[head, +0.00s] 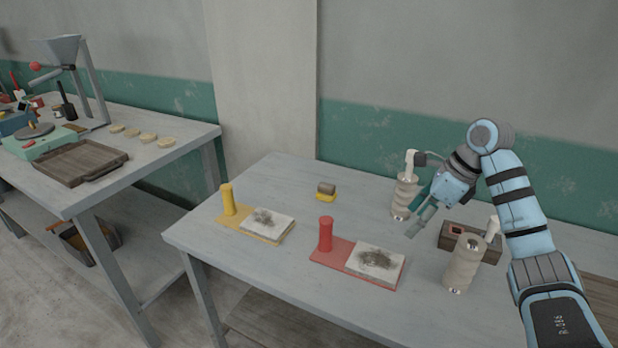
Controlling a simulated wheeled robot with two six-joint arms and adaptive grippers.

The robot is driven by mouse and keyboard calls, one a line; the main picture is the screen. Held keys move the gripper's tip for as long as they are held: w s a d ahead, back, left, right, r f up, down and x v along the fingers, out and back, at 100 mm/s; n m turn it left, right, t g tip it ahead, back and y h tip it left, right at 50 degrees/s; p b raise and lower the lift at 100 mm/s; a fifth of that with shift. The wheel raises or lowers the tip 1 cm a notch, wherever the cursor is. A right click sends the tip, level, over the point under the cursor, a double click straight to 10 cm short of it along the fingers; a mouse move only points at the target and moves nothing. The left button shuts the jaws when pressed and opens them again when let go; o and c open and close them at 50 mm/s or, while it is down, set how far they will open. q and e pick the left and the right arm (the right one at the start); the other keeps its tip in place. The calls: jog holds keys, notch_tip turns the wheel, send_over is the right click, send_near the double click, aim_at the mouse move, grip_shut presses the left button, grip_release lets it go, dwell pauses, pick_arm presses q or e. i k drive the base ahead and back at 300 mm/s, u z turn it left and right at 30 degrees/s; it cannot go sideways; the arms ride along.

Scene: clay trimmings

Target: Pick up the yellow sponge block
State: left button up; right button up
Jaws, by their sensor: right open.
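A small block with a yellow lower part and a grey-brown upper part (326,192) sits near the back middle of the grey table (285,170). It is the only thing here that looks like the yellow sponge block. My right gripper (414,226) is open over the right half of the table, well to the right of the block and apart from it. Nothing shows between its fingers. My left gripper is not in view.
A yellow board (247,236) and a red board (330,254), each with a post and a smudged white slab, lie in front of the block. Two ribbed cylinders (464,265) and a dark box (488,250) stand at the right. The tabletop around the block is clear.

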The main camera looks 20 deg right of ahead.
aim_at(326, 192)
jog(key=i, duration=1.05)
